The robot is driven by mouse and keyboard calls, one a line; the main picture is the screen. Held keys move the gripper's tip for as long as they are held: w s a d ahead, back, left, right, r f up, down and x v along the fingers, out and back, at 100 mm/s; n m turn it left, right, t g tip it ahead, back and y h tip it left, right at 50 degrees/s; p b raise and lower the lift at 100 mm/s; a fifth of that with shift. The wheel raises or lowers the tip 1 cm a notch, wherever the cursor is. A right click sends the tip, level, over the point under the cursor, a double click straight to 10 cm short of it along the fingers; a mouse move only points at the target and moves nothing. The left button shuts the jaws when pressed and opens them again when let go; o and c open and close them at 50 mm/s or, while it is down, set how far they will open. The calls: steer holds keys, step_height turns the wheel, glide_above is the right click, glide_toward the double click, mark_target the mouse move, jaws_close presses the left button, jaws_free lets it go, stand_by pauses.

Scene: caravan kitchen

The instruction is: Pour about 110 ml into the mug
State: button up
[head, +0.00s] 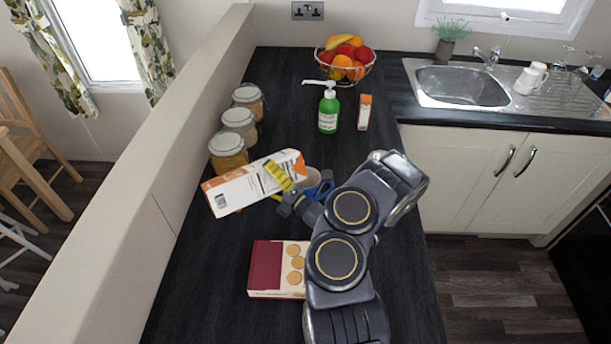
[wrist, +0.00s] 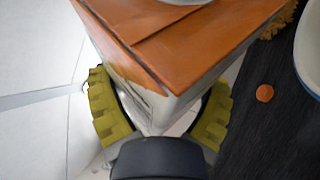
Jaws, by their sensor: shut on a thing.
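My gripper (head: 279,177), with yellow ribbed fingers, is shut on an orange and white carton (head: 240,188). It holds the carton strongly tilted, almost lying on its side, above the counter. In the wrist view the fingers (wrist: 160,118) grip both sides of the carton, and its orange end (wrist: 175,42) with part of a pale round cap or spout faces the camera. The mug (head: 314,178) stands just right of the carton, partly hidden by my gripper and arm; blue shows beside it. Its pale rim (wrist: 307,50) shows at the wrist view's right edge. No stream is visible.
Several lidded jars (head: 238,121) stand along the partition on the left. A green pump bottle (head: 328,112), a small orange-white box (head: 364,112) and a fruit bowl (head: 345,65) are behind. A red and cream box (head: 270,268) lies in front. An orange spot (wrist: 264,93) is on the counter.

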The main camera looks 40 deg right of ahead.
mark_target(258, 190)
steer(key=shift+r+m+h, duration=0.3)
steer(key=shift+r+m, duration=0.15)
steer(key=shift+m, duration=0.15)
steer(key=shift+a, duration=0.15)
steer(key=shift+a+r, duration=0.15)
steer(key=shift+a, duration=0.45)
steer(key=shift+a+m+t, duration=0.1)
steer(key=shift+m+t, duration=0.2)
steer(key=shift+m+h+b, duration=0.3)
steer(key=shift+m+h, duration=0.1)
steer(key=shift+m, duration=0.2)
stand_by(1.2)
steer(key=shift+r+n+y, duration=0.1)
steer(key=shift+n+y, duration=0.3)
steer(key=shift+n, duration=0.3)
steer(key=f+n, duration=0.1)
steer(key=n, duration=0.1)
steer(key=a+f+n+g+y, duration=0.1)
steer(key=f+n, duration=0.1)
steer(key=f+n+g, duration=0.1)
steer(key=n, duration=0.1)
steer(key=shift+w+a+f+y, duration=0.1)
steer(key=shift+a+f+y, duration=0.1)
steer(key=shift+a+y, duration=0.1)
steer(key=shift+d+r+n+g, duration=0.1)
steer(key=shift+d+n+g, duration=0.05)
steer(key=shift+n+g, duration=0.3)
stand_by(0.4)
